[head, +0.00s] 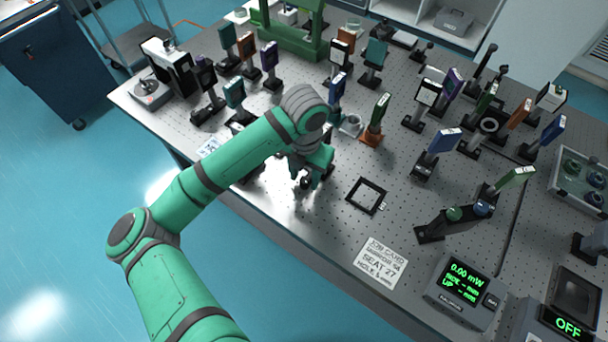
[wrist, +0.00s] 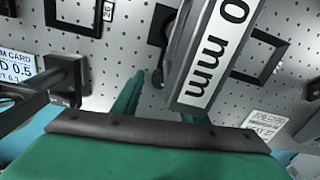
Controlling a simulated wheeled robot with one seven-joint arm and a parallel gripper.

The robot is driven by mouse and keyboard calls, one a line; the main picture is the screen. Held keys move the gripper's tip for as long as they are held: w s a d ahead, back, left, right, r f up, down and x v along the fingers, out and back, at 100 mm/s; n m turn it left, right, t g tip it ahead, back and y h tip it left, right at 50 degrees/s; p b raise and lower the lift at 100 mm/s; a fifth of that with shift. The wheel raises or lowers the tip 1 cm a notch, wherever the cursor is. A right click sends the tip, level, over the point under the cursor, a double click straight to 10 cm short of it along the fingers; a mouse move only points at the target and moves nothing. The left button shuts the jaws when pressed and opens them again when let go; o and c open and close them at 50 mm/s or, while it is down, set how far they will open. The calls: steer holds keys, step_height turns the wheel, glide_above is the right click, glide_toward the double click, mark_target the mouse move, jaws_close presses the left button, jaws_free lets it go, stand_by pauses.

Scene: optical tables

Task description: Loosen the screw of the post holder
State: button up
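My gripper (head: 312,178) points down over the near part of the optical table, left of a black square frame. In the wrist view my gripper (wrist: 160,98) shows two green fingers apart, with a gap between them. A dark upright part with a white label ending in "0 mm" (wrist: 208,60) stands close to the camera and covers part of the right finger. A small dark rounded part (wrist: 157,78) shows between the fingers; I cannot tell whether it is the post holder's screw. In the head view my gripper and arm largely hide what is below.
The black square frame (head: 367,195) lies flat on the table. A job card (head: 381,262) lies nearer the front edge, with a power meter (head: 459,291) to its right. Several mounted optics crowd behind and to the right. Some bare table lies around the frame.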

mark_target(305, 180)
jaws_close()
steer(key=shift+m, duration=0.7)
jaws_free()
step_height(305, 180, up, 11)
stand_by(0.5)
steer(key=shift+f, duration=0.1)
